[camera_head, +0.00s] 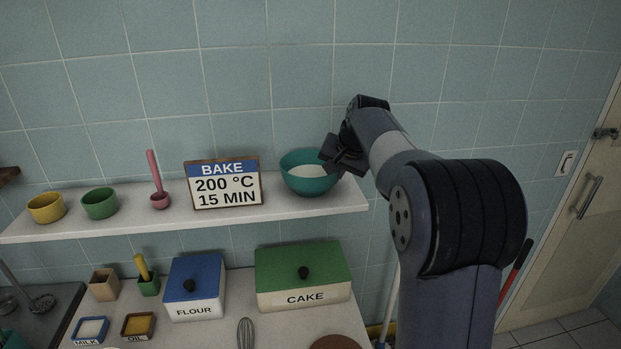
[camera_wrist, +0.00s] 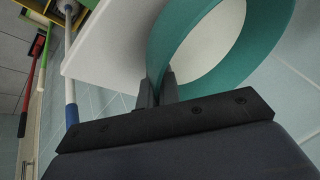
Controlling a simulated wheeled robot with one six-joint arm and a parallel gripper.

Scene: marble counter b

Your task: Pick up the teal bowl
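The teal bowl (camera_head: 309,186) stands upright at the right end of the white wall shelf, with a pale inside showing. My gripper (camera_head: 338,160) reaches it from the right, at the right side of its rim. In the wrist view the two fingers (camera_wrist: 158,92) are close together, one on each side of the bowl's wall, with the teal wall (camera_wrist: 262,45) between them. The gripper looks shut on the rim. I see no clear gap between the bowl and the shelf.
The shelf (camera_head: 232,211) also holds a BAKE sign (camera_head: 223,183) left of the bowl, a pink mortar with pestle (camera_head: 160,199), a green cup (camera_head: 100,203) and a yellow cup (camera_head: 46,208). Below are a green CAKE box (camera_head: 303,276) and blue FLOUR box (camera_head: 194,288). Tiled wall stands close behind.

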